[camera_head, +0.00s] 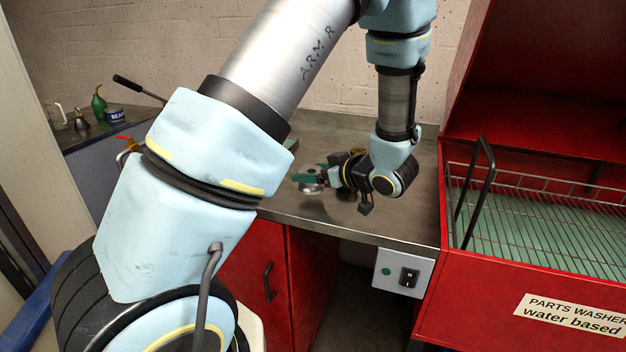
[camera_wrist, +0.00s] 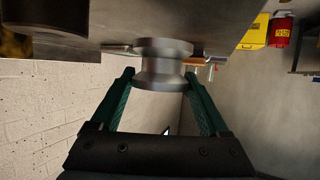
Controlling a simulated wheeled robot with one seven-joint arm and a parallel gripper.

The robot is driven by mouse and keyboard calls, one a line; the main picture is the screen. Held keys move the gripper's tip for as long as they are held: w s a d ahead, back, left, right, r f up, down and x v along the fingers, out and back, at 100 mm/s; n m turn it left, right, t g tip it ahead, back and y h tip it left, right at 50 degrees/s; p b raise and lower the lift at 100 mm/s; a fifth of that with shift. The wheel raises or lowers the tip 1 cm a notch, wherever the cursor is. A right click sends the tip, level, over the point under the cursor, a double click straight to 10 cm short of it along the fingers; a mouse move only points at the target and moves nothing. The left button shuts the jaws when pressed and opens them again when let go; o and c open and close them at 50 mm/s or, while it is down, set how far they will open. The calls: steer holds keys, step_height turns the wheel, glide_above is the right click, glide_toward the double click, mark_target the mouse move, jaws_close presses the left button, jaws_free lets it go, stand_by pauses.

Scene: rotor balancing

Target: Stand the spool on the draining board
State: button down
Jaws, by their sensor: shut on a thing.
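The spool (camera_wrist: 162,65) is a grey metal piece with two wide flanges and a narrow waist. In the wrist view it sits between the green fingers of my gripper (camera_wrist: 160,78), which is shut on it. In the head view my gripper (camera_head: 308,180) reaches left over the steel worktop, with the spool (camera_head: 312,189) partly hidden by the green fingers. The bare steel top (camera_head: 345,222) beside the parts washer appears to be the draining board. The spool is over or close to it; I cannot tell whether they touch.
A red parts washer (camera_head: 520,310) with a wire rack (camera_head: 545,210) and a black handle (camera_head: 475,190) stands at the right. A switch box (camera_head: 403,273) hangs at the worktop's front edge. Bottles and a tin (camera_head: 114,115) stand on a bench at the far left.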

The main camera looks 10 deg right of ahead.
steer(key=shift+f, duration=1.25)
steer(key=shift+f, duration=0.15)
jaws_free()
